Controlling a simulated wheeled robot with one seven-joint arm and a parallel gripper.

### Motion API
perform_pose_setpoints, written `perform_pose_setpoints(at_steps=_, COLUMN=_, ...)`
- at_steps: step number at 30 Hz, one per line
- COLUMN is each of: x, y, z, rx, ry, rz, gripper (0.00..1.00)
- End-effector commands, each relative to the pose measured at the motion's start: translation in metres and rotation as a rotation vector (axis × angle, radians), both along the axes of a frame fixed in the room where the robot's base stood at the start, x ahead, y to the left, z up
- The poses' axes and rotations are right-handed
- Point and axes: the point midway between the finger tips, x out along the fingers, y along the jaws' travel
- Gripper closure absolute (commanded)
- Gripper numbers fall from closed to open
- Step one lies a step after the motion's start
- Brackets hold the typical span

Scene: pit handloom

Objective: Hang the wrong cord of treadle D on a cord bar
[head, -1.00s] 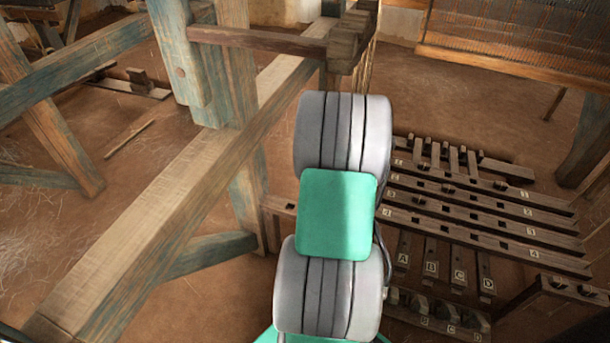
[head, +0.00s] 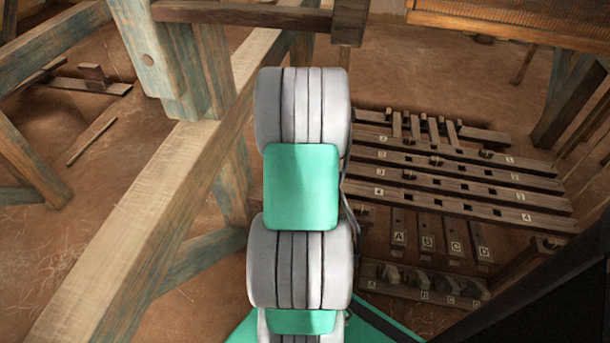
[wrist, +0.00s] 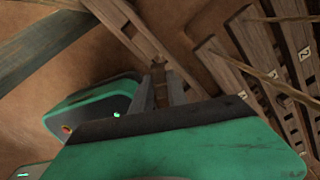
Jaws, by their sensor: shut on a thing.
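My gripper (wrist: 160,92) shows in the wrist view with its two fingers close together, shut on a small brown thing between them; I cannot tell for sure that it is a cord. In the head view my arm hides the gripper. Treadle D (head: 480,243), a dark wooden bar with a pale letter D, lies at the lower right beside the other lettered treadles. Thin tan cords (wrist: 247,67) cross the upper right of the wrist view, apart from the fingers. I cannot tell which is the wrong cord or which bar is a cord bar.
Several numbered dark bars with square holes (head: 470,190) lie across above the treadles. A lettered block row (head: 420,287) lies below them. A long pale beam (head: 125,230) and a bluish post (head: 180,60) stand left of my arm. Bare earth floor lies farther left.

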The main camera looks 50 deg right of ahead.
Motion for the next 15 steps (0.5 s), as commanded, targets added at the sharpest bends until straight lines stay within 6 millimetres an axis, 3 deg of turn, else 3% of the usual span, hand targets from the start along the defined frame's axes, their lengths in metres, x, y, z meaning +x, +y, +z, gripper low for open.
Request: perform_pose_setpoints(at_steps=15, x=0.001, y=0.001, z=-0.045, rx=0.001, ry=0.001, rz=0.002, gripper=1.00)
